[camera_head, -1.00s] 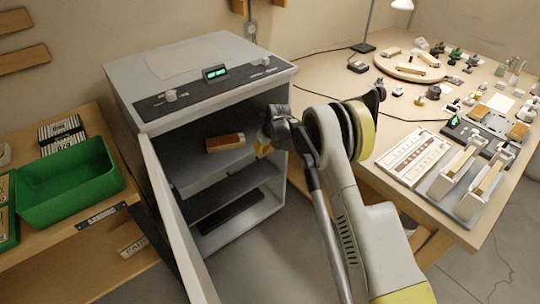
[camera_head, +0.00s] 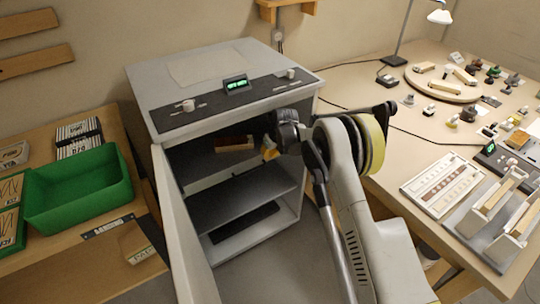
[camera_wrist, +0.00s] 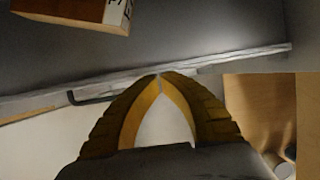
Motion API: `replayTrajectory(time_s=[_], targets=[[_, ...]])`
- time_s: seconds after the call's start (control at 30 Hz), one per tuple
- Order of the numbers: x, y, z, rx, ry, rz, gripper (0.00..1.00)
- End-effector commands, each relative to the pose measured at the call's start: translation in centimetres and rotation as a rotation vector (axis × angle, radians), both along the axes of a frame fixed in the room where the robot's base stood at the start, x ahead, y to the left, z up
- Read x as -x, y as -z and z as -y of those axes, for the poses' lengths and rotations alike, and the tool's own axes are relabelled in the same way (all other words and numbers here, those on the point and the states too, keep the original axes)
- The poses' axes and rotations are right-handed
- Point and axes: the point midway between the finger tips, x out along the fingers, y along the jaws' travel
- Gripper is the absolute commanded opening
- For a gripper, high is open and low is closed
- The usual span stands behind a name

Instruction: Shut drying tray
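The drying tray (camera_head: 205,168) is the dark upper shelf inside the grey cabinet, with a wooden block with a white label (camera_head: 234,143) lying on it. In the wrist view the tray (camera_wrist: 200,35) fills the top, its pale front edge running across, and the block (camera_wrist: 80,12) shows at upper left. My gripper (camera_head: 269,152) is at the right side of the cabinet opening. In the wrist view its yellow fingers (camera_wrist: 161,76) meet at the tips, with nothing seen between them. The tips are at the tray's front edge; I cannot tell whether they touch.
The cabinet door (camera_head: 182,225) stands open at the left. A lower dark shelf (camera_head: 240,195) lies below the tray. A green bin (camera_head: 78,190) sits on the left bench. The right workbench (camera_head: 400,150) is crowded with small parts and fixtures. The floor before the cabinet is clear.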

Motion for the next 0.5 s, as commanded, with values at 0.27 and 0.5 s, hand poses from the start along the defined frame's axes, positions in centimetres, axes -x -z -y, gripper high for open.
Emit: replayTrajectory(time_s=[0.27,0.5], targets=[[0.8,-2.3,0.5,0.0,0.0,0.0,0.0],[5.5,-2.8,3.7,0.0,0.001,0.0,0.0]])
